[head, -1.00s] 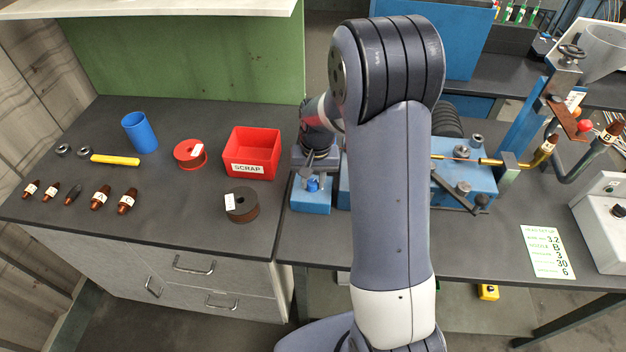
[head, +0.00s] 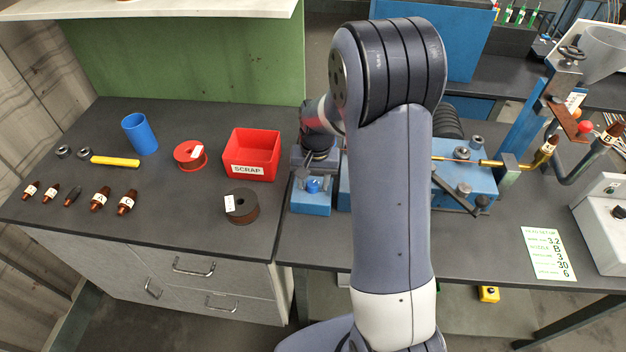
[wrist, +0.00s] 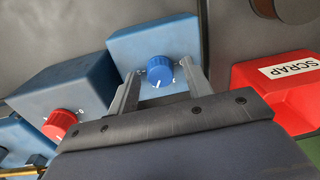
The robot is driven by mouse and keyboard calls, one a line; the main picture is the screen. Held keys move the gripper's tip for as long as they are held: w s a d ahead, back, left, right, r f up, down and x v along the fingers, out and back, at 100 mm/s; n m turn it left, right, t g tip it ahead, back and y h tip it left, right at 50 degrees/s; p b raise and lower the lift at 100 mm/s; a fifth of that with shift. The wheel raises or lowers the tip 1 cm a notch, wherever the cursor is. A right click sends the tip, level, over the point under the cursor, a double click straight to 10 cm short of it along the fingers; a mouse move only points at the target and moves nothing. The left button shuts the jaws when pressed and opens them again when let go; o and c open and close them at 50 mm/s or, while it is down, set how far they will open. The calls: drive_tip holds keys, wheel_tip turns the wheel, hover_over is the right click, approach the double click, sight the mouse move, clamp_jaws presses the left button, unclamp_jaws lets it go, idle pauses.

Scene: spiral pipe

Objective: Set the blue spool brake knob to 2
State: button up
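The blue spool brake knob (wrist: 159,71) sits on a blue-grey box (wrist: 125,45) in the wrist view. A white pointer mark shows on its near side. Small white scale marks surround it, too small to read surely. In the head view the knob (head: 313,186) is on the low blue box (head: 311,204) at the left end of the right bench. My gripper (wrist: 160,72) is open, with one finger on each side of the knob in the wrist view and visible gaps. In the head view my gripper (head: 306,167) is just above and behind the knob.
A red knob (wrist: 58,124) is on the neighbouring box. The red SCRAP bin (head: 251,155) stands close to the left, with a dark spool (head: 241,208) in front of it. A setup card (head: 548,254) lies on the right bench. My arm hides the bench's middle.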

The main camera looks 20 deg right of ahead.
sight(315, 184)
drive_tip(key=r, duration=1)
drive_tip(key=shift+s+d+r, duration=0.1)
drive_tip(key=shift+d+r, duration=0.15)
drive_tip(key=shift+r, duration=0.15)
drive_tip(key=shift+f, duration=0.15)
drive_tip(key=f, duration=1)
drive_tip(key=shift+a+f, duration=0.3)
drive_tip(key=shift+r, duration=0.1)
